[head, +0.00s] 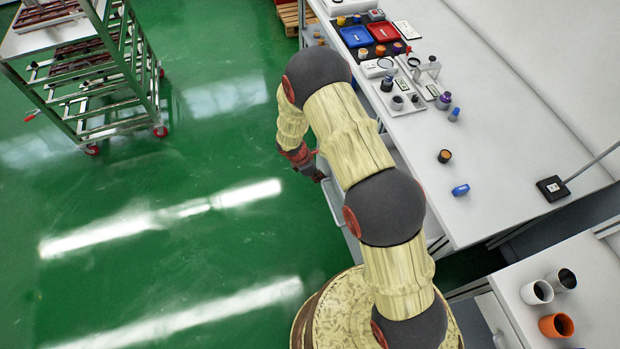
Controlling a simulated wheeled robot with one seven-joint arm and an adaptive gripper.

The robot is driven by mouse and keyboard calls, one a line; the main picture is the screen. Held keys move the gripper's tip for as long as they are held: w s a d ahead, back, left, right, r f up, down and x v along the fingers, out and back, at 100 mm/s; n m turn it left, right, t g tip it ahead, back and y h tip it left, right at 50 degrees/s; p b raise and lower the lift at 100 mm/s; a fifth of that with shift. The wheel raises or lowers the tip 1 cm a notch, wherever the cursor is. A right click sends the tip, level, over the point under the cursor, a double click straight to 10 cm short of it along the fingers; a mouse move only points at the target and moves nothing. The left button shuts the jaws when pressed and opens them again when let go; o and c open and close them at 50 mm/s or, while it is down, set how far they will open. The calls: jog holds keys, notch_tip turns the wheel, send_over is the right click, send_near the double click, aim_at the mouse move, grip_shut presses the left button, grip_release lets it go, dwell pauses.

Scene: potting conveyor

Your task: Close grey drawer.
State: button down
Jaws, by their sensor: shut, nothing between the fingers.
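A light grey drawer (333,203) shows beside the long white table, low on its left side. It stands out past the table edge, so it looks at least partly open. My arm hides much of it, and its handle cannot be made out. My gripper (319,177) is small in the head view, left of my arm and close to the drawer's upper left part. It is shut and empty. I cannot tell whether it touches the drawer.
The white table (500,130) carries blue and red trays, bottles and small jars. A wheeled rack (100,80) stands at the upper left. Several cups stand on a table (515,300) at the lower right. The green floor (200,200) on the left is clear.

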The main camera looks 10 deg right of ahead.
jog(key=d, duration=0.8)
jog(key=w+d+p, duration=0.1)
jog(key=d, duration=1.7)
jog(key=shift+w+d, duration=0.25)
jog(key=shift+w, duration=0.1)
jog(key=shift+r, duration=0.1)
jog(key=shift+a, duration=0.4)
jog(key=a, duration=0.3)
jog(key=shift+a, duration=0.1)
jog(key=p+v, duration=0.2)
jog(key=v, duration=0.8)
jog(key=shift+s+a, duration=0.1)
